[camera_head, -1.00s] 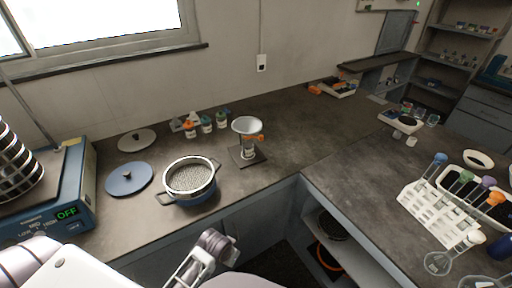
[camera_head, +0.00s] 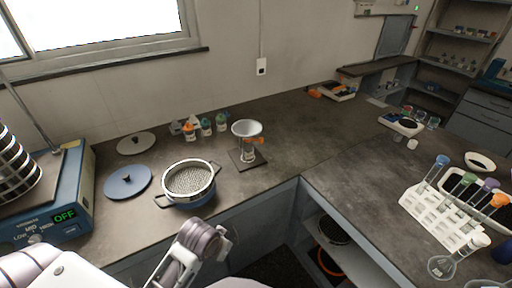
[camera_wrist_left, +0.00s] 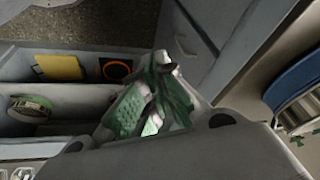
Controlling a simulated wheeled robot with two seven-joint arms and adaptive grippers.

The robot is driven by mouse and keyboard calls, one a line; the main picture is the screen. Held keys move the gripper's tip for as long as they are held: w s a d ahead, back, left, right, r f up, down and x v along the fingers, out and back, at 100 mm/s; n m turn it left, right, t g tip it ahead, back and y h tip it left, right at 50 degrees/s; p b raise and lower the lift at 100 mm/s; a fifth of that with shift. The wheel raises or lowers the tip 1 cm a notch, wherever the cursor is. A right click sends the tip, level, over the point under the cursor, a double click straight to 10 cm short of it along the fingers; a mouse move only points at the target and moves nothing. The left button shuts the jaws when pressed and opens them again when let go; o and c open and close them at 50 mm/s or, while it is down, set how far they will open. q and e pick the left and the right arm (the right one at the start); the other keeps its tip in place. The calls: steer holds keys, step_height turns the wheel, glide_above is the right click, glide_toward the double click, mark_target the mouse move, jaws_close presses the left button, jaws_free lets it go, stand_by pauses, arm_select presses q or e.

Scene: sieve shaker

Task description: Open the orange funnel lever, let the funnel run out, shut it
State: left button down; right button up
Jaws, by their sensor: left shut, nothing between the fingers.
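The white funnel (camera_head: 247,128) stands upright on a small dark stand (camera_head: 259,160) on the back counter. The orange lever (camera_head: 259,141) shows just under its cone, sticking out to the right. A small pale vessel (camera_head: 248,154) is below it; I cannot tell what either holds. My left gripper (camera_head: 229,236) is low in front of the counter edge, well apart from the funnel. In the left wrist view the green-padded fingers (camera_wrist_left: 158,88) are shut and empty, and no funnel shows. My right gripper is not in view.
A sieve pan (camera_head: 189,182) stands left of the funnel near the counter edge. The shaker (camera_head: 72,195) reads OFF. A white tube rack (camera_head: 440,216) is at right.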

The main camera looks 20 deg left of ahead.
arm_select(q)
steer(key=w+a+r+m+t+y, duration=0.2)
steer(key=w+a+t, duration=0.4)
steer(key=w, duration=0.5)
steer(key=w+a+r+m+t+h, duration=0.3)
steer(key=w+r+m+t, duration=0.4)
steer(key=w+m, duration=0.15)
steer(key=d+m+g+h, duration=0.1)
steer(key=m+h, duration=0.3)
steer(key=s+d+r+m+g+h, duration=0.1)
steer(key=m+g+h, duration=0.1)
steer(key=m, duration=0.3)
steer(key=s+d+m+g+h, duration=0.1)
steer(key=d+m+h, duration=0.1)
steer(key=m+h, duration=0.3)
steer(key=shift+s+r+h, duration=0.1)
steer(key=shift+r+h, duration=0.05)
steer(key=shift+h, duration=0.15)
steer(key=shift+s+m+g, duration=0.15)
steer(key=shift+m+g, duration=0.1)
steer(key=shift+g, duration=0.25)
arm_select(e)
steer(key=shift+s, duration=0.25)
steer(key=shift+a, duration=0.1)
